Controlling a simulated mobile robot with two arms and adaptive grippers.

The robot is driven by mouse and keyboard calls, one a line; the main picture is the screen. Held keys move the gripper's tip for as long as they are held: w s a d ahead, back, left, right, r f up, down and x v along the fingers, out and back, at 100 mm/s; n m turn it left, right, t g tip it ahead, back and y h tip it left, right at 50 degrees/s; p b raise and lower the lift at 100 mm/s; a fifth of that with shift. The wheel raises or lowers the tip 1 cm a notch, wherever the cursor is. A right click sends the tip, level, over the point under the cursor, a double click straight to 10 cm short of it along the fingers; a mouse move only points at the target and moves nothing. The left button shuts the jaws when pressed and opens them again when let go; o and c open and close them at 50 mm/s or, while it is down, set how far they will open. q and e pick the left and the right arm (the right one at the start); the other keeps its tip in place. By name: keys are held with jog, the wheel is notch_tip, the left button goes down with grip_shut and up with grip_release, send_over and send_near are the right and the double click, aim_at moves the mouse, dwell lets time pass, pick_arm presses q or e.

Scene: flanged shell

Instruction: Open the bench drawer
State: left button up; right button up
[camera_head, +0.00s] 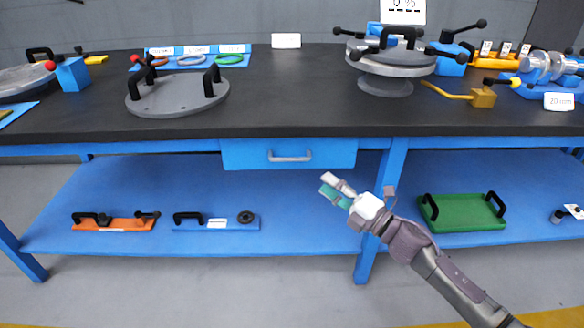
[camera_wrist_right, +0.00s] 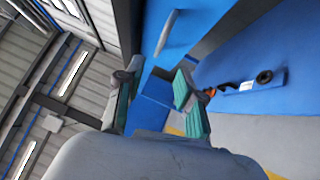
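The bench drawer (camera_head: 240,154) is a blue front under the black bench top, and it looks shut. Its silver bar handle (camera_head: 290,158) is in the middle of that front. In the right wrist view the handle (camera_wrist_right: 167,32) shows beyond the fingertips against the blue drawer front (camera_wrist_right: 150,25). My right gripper (camera_head: 336,189) is below and to the right of the handle in the head view, apart from it. In the right wrist view my right gripper (camera_wrist_right: 152,88) has its teal-padded fingers spread with nothing between them. My left gripper is not in view.
The bench top (camera_head: 290,100) carries a grey flanged plate (camera_head: 178,95) and a round fixture (camera_head: 390,60). The blue lower shelf (camera_head: 300,225) holds an orange tool (camera_head: 115,222), a blue tool (camera_head: 215,222) and a green tray (camera_head: 462,212). A blue bench leg (camera_head: 385,180) stands behind my right arm.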

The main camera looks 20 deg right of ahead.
aim_at(292, 160)
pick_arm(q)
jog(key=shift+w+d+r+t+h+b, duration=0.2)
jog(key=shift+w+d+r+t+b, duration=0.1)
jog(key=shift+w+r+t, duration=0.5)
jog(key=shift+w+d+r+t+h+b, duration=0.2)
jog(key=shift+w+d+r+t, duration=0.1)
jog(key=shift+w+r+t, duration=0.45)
pick_arm(e)
jog(key=shift+x, duration=6.35)
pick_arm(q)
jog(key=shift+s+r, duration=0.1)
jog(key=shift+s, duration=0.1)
pick_arm(e)
jog(key=shift+d, duration=0.1)
jog(key=shift+c, duration=0.3)
grip_shut()
